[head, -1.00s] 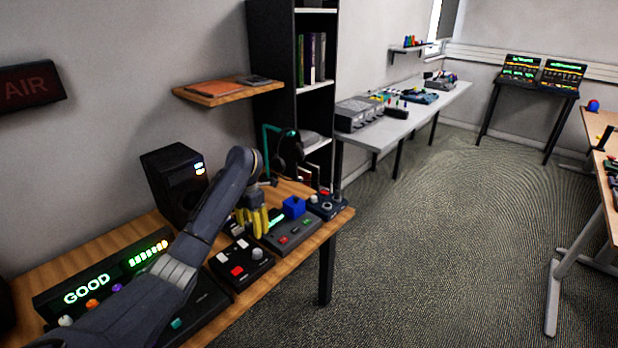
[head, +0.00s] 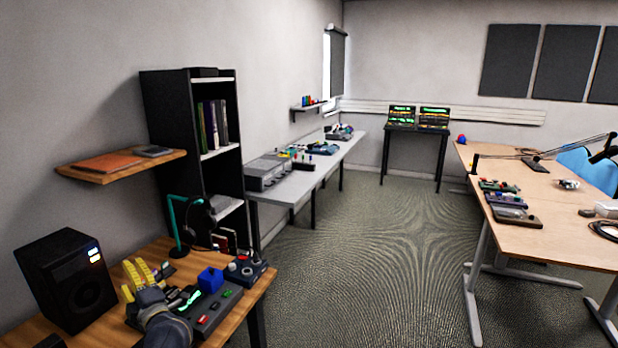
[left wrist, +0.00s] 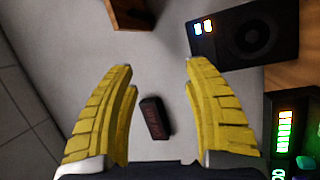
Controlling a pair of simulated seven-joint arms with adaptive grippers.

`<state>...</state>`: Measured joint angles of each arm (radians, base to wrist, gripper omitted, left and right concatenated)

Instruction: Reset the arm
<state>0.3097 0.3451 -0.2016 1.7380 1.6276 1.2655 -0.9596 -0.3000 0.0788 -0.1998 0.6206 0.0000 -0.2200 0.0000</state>
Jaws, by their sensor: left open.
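My left gripper (head: 142,277) has yellow fingers and is raised over the wooden desk (head: 262,277) at the lower left of the head view. In the left wrist view the gripper's two yellow fingers (left wrist: 150,100) are spread wide apart with nothing between them in contact. My right gripper does not show in either view.
A black speaker (head: 66,280) stands left of the gripper. A blue block (head: 210,280) sits on a button panel (head: 215,308) at its right. A wooden wall shelf (head: 122,168) hangs above. A black bookcase (head: 165,130) stands behind. Open carpet (head: 380,270) lies right.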

